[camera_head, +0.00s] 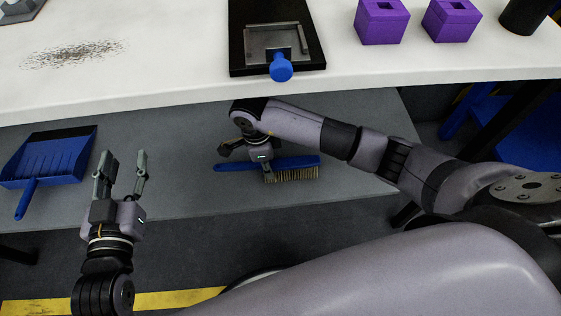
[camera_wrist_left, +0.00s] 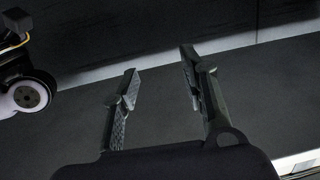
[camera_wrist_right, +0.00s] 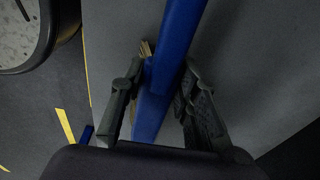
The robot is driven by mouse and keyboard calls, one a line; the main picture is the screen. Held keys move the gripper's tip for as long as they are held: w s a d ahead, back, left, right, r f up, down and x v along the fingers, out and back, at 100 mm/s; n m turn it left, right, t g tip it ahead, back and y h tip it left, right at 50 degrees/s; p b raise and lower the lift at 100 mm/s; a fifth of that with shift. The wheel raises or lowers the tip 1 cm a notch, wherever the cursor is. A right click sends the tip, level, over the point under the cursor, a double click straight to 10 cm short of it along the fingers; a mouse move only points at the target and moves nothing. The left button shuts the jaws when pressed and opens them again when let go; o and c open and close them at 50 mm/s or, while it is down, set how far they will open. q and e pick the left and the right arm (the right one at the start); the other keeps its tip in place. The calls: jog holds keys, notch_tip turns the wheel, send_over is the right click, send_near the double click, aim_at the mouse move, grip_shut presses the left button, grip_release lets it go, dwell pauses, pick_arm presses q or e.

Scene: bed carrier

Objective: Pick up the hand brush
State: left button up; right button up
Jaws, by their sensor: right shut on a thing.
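The hand brush (camera_head: 300,163) has a long blue body and tan bristles pointing toward the bottom of the head view. It is over the grey lower shelf (camera_head: 370,180); I cannot tell whether it touches it. My right gripper (camera_wrist_right: 158,76) is shut on the brush, with one finger on each side of its blue body (camera_wrist_right: 181,30) in the right wrist view. In the head view the gripper's fingers are mostly hidden. My left gripper (camera_head: 122,157) is open and empty, left of the brush. Its two fingers also show apart in the left wrist view (camera_wrist_left: 158,64).
A blue dustpan (camera_head: 50,155) lies on the shelf at the far left. The white tabletop (camera_head: 180,70) overhangs above, bearing a dark patch of dirt (camera_head: 75,53), a black plate with a blue knob (camera_head: 281,67) and two purple blocks (camera_head: 383,28). Yellow floor tape (camera_head: 170,300) runs in front.

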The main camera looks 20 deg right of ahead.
jog(key=shift+r, duration=0.1)
grip_shut()
jog(key=shift+r, duration=0.15)
notch_tip(320, 180, up, 4)
jog(key=shift+f+p, duration=0.25)
jog(key=shift+p, duration=0.5)
jog(key=w+a, duration=0.1)
jog(key=a, duration=0.4)
jog(key=w+a, duration=0.2)
jog(key=a, duration=0.3)
jog(key=w+a, duration=0.1)
jog(key=a, duration=0.4)
jog(key=shift+w+a+f, duration=0.25)
jog(key=shift+w+a, duration=0.05)
jog(key=shift+a, duration=0.05)
jog(key=shift+w+a, duration=0.2)
jog(key=shift+a, duration=0.45)
pick_arm(q)
notch_tip(320, 180, down, 6)
jog(key=s+a+g+y, duration=0.1)
jog(key=s+g, duration=0.1)
jog(key=g, duration=0.1)
jog(key=shift+a+r, duration=0.15)
jog(key=shift+a, duration=0.05)
pick_arm(e)
jog(key=shift+a, duration=0.15)
pick_arm(q)
jog(key=shift+r, duration=0.1)
